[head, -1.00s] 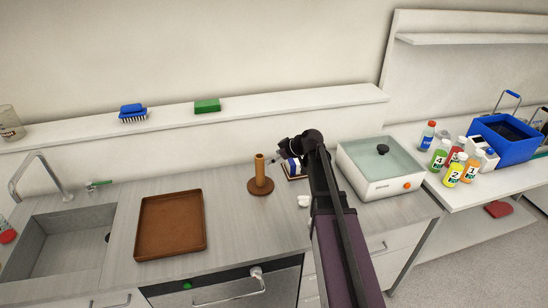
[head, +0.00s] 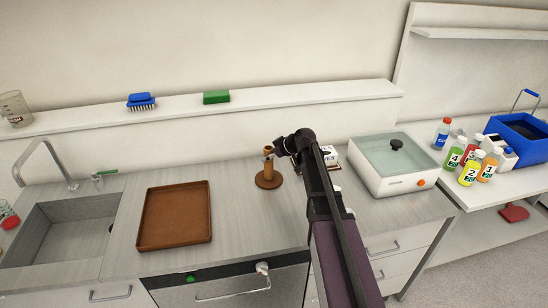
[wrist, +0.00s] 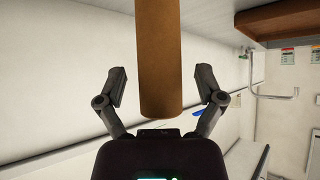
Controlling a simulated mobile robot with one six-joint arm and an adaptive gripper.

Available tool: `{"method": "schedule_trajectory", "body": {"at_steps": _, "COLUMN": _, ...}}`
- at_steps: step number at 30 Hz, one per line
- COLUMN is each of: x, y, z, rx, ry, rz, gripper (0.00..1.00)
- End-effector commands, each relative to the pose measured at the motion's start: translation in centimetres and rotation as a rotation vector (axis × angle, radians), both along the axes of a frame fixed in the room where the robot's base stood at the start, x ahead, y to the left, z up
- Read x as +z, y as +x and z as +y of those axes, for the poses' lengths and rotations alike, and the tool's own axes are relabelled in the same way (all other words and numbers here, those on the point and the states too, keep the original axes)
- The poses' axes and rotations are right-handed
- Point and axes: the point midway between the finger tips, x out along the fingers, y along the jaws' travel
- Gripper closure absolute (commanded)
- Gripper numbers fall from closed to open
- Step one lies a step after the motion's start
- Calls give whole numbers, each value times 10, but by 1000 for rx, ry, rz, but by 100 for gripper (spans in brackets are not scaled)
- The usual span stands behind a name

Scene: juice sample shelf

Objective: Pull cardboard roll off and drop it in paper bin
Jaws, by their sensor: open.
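The brown cardboard roll (head: 268,166) stands upright on a round wooden base (head: 268,181) on the counter, right of the brown tray. My gripper (head: 271,152) is at the roll's upper part, coming from the right. In the wrist view the roll (wrist: 160,60) runs down from the top edge, its end between my spread fingers (wrist: 161,88). A gap shows on each side, so the fingers are open and not gripping it. I cannot make out a paper bin in either view.
A brown tray (head: 174,216) lies to the left, beside the sink (head: 55,235). A white water bath (head: 392,180) stands to the right. A box (head: 329,156) sits behind my arm. The ledge behind holds a blue brush (head: 141,101) and a green sponge (head: 216,97).

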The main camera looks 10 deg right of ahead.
Motion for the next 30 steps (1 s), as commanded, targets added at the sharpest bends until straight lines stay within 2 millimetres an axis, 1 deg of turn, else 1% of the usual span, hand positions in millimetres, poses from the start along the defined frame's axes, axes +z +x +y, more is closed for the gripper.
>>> {"method": "schedule_trajectory", "body": {"at_steps": 3, "x": -5, "y": 3, "z": 3, "rx": 1, "ry": -1, "rz": -1, "gripper": 13}}
{"method": "schedule_trajectory", "body": {"at_steps": 15, "x": -5, "y": 5, "z": 5, "rx": 0, "ry": 0, "rz": 0, "gripper": 13}}
{"method": "schedule_trajectory", "body": {"at_steps": 16, "x": -6, "y": 5, "z": 5, "rx": 1, "ry": -1, "rz": -1, "gripper": 16}}
{"method": "schedule_trajectory", "body": {"at_steps": 17, "x": -6, "y": 5, "z": 5, "rx": 1, "ry": -1, "rz": -1, "gripper": 25}}
{"method": "schedule_trajectory", "body": {"at_steps": 18, "x": -6, "y": 5, "z": 5, "rx": 1, "ry": -1, "rz": -1, "gripper": 37}}
{"method": "schedule_trajectory", "body": {"at_steps": 20, "x": -6, "y": 5, "z": 5, "rx": 1, "ry": -1, "rz": -1, "gripper": 54}}
{"method": "schedule_trajectory", "body": {"at_steps": 21, "x": -6, "y": 5, "z": 5, "rx": 1, "ry": -1, "rz": -1, "gripper": 66}}
{"method": "schedule_trajectory", "body": {"at_steps": 23, "x": -6, "y": 5, "z": 5, "rx": 1, "ry": -1, "rz": -1, "gripper": 84}}
{"method": "schedule_trajectory", "body": {"at_steps": 24, "x": -6, "y": 4, "z": 5, "rx": 1, "ry": -1, "rz": -1, "gripper": 96}}
{"method": "schedule_trajectory", "body": {"at_steps": 25, "x": -6, "y": 4, "z": 5, "rx": 1, "ry": -1, "rz": -1, "gripper": 100}}
{"method": "schedule_trajectory", "body": {"at_steps": 30, "x": -5, "y": 4, "z": 5, "rx": 1, "ry": -1, "rz": 1, "gripper": 100}}
